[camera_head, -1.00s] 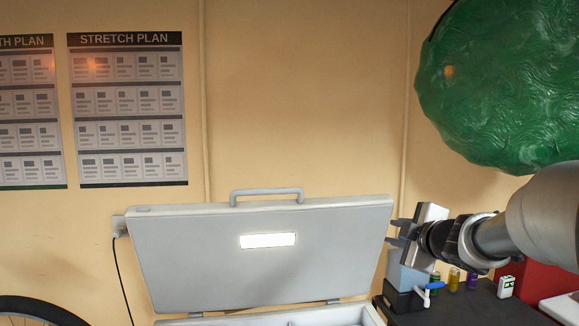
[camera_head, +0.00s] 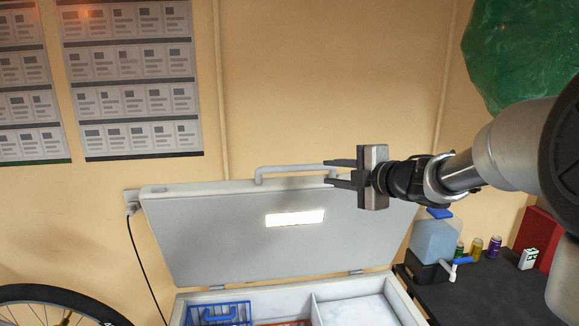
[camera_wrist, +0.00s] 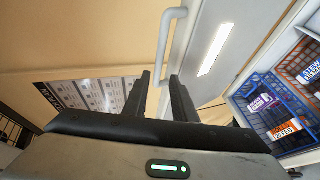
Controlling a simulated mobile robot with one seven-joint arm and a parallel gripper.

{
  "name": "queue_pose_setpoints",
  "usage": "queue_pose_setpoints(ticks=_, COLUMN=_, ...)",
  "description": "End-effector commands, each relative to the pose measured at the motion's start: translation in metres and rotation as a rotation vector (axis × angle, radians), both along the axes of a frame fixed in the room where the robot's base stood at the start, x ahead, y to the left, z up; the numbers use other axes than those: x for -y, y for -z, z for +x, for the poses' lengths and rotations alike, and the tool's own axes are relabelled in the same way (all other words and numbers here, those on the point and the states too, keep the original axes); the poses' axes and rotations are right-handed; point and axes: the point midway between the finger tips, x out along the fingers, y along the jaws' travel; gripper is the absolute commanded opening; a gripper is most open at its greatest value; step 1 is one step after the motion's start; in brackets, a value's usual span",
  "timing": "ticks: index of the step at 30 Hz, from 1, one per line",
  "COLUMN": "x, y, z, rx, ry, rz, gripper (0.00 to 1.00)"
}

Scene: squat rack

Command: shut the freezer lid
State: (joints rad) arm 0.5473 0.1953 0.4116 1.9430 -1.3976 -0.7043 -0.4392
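The freezer lid (camera_head: 225,245) stands raised, tilted back toward the wall, with a lit white strip on its inner face. Its handle (camera_head: 262,172) is a grey bar along the top edge; it also shows in the wrist view (camera_wrist: 163,42). My gripper (camera_head: 330,171) is at the right end of the handle, its two dark fingers pointing left and parted. In the wrist view my gripper (camera_wrist: 158,88) has its fingers apart, with the lower end of the handle appearing between or just beyond them. I cannot tell whether they touch it. The freezer body (camera_head: 395,300) is open below.
Inside the freezer are a blue basket (camera_head: 218,314) and orange basket edges. A black table (camera_head: 470,285) at right holds a water jug (camera_head: 435,240), several small cans and a red box. A bicycle wheel (camera_head: 45,292) stands at lower left.

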Motion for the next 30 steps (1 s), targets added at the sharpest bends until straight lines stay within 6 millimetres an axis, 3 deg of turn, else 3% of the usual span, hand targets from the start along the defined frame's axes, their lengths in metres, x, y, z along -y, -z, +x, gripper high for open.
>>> queue_pose_setpoints(ticks=5, x=-0.014, y=0.006, z=0.017, rx=-0.001, ry=-0.004, rz=0.003, gripper=0.25)
queue_pose_setpoints(ticks=21, x=-0.077, y=0.034, z=0.108, rx=-0.001, ry=-0.001, rz=0.003, gripper=0.25)
queue_pose_setpoints(ticks=30, x=-0.095, y=0.043, z=0.134, rx=0.000, ry=0.000, rz=0.000, gripper=0.25)
